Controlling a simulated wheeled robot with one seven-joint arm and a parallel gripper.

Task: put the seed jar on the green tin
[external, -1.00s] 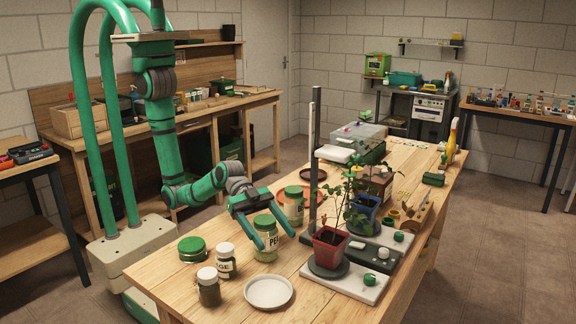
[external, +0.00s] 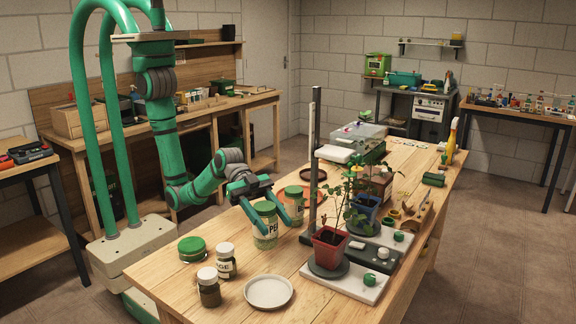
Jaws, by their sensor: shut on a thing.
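The seed jar (external: 266,230) has a green lid and a pale label with letters, partly readable as "PE". My gripper (external: 276,222) is shut on it, with one finger on each side. The jar is upright and appears raised a little above the table. A low round green tin (external: 192,246) stands on the table to the left of the jar, apart from it. Its top is clear. A second jar with a green lid (external: 294,201) stands just behind and right of the gripper and is partly hidden by a finger.
Two small white-lidded jars (external: 226,262) (external: 208,288) stand in front of the green tin. A pale round dish (external: 268,292) lies at the front. A dark post (external: 314,160) and a potted plant (external: 329,247) stand to the right. The table's left front corner is bare.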

